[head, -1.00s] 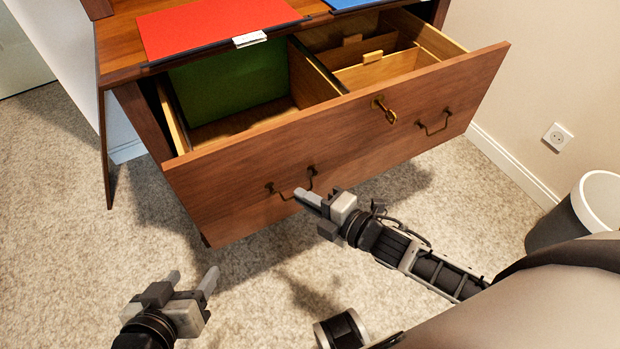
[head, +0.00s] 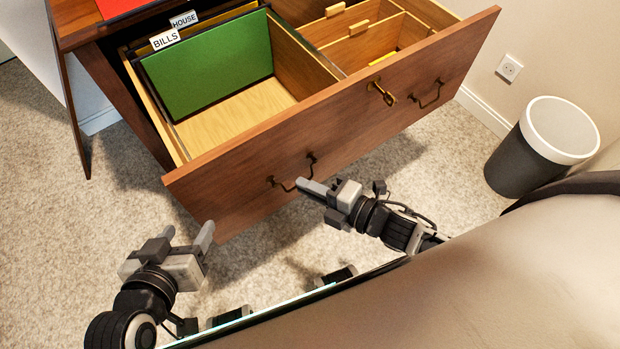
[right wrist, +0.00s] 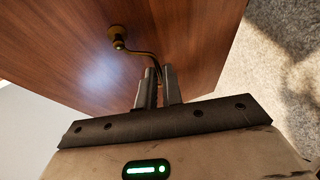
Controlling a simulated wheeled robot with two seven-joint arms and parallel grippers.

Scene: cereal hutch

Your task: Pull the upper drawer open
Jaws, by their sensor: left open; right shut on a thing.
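The upper drawer (head: 235,177) of the brown wooden cabinet stands well open in the head view. Two dark bail handles are on its front, a left handle (head: 271,182) and a right handle (head: 440,93). A brass key (head: 388,98) sits in the lock between them. My right gripper (head: 304,186) is shut on the left handle; in the right wrist view its fingers (right wrist: 159,88) close around the handle's bar (right wrist: 152,62), partly hiding it. My left gripper (head: 188,240) is open and empty, low in front of the drawer's left end.
Inside the drawer are a green folder (head: 207,75) with tabs reading BILLS and HOUSE, and wooden dividers (head: 352,48) on the right. A red folder (head: 118,6) lies on the cabinet above. A dark bin (head: 520,160) with a white rim stands at the right. Carpet around is clear.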

